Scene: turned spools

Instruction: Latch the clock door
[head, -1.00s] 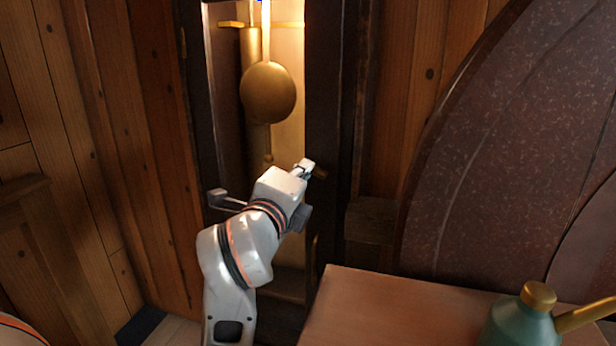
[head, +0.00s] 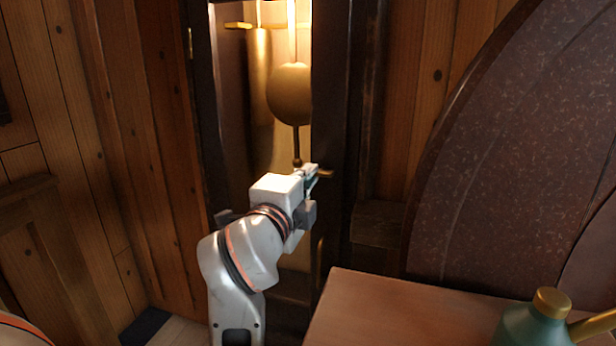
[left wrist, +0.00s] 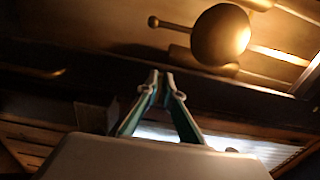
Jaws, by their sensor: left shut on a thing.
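The tall clock's dark door frame (head: 334,90) surrounds a lit case with a brass pendulum (head: 290,93) inside. A small brown latch piece (head: 326,173) sticks out at the right-hand upright, lying about level. My left gripper (head: 312,171) is shut on this latch, its fingers partly hidden by its own wrist. In the left wrist view the fingertips (left wrist: 160,76) come together against the dark upright; the latch between them is too dark to make out. I cannot tell whether the door sits flush. My right gripper is not in view.
A pale wooden table top (head: 400,310) stands at the lower right, with a teal can (head: 535,325) with brass cap and spout on it. A large dark curved speckled panel (head: 510,150) fills the right side. Plank walls (head: 130,150) stand on the left.

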